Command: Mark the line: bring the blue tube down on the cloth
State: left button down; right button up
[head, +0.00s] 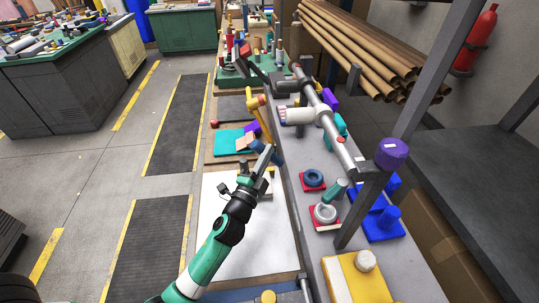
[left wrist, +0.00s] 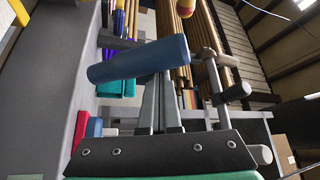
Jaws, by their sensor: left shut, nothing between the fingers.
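In the left wrist view the blue tube (left wrist: 138,62) crosses the picture slightly tilted and covers the ends of my left fingers (left wrist: 160,108). The fingers are together with nothing between them; whether they touch the tube I cannot tell. A white sheet (head: 225,215) lies flat below my left arm, and a teal sheet (head: 228,143) lies beyond it. Which is the cloth I cannot tell. My right gripper is not in view.
A grey rail (head: 335,137) on posts runs along the bench, with a purple roll (head: 391,152) at its near end. Red bases (head: 313,180) and blue blocks (head: 383,224) stand to the right. The white sheet is mostly clear.

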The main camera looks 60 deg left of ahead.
pick_arm(q)
jog(key=shift+s+a+f+b, duration=0.2)
jog(key=shift+s+f+b, duration=0.15)
jog(key=shift+s+f, duration=0.25)
jog(key=shift+s+a+f+b, duration=0.25)
jog(key=shift+s+f+b, duration=0.2)
jog(key=shift+f, duration=0.3)
jog(key=shift+s+a+f+b, duration=0.2)
jog(key=shift+s+f+b, duration=0.1)
jog(key=shift+s+f, duration=0.3)
jog(key=shift+f, duration=0.1)
